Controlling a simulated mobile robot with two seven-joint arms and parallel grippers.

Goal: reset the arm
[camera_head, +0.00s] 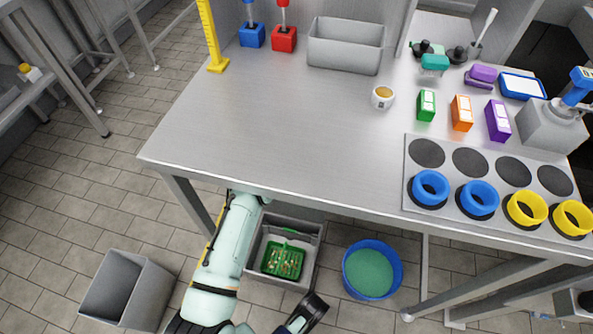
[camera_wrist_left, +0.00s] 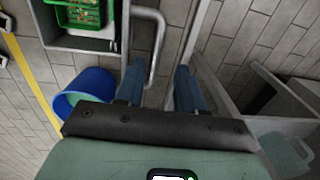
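My left arm (camera_head: 225,250) comes in from the bottom left of the head view and reaches up to the table's front edge. Its gripper is not clearly seen there. In the left wrist view my left gripper (camera_wrist_left: 158,75) has its two blue fingers wide apart, with nothing between them but floor and a grey metal frame behind. A dark link (camera_head: 305,315) of mine shows at the bottom of the head view; I cannot tell which part it is.
The table (camera_head: 265,130) carries boxes, a cup (camera_head: 383,97) and coloured rings on a dark-spotted plate. Below its front edge are a grey crate (camera_head: 311,230) with a green basket (camera_head: 284,261), and a blue bucket (camera_head: 372,270). A grey bin (camera_head: 128,290) stands at left.

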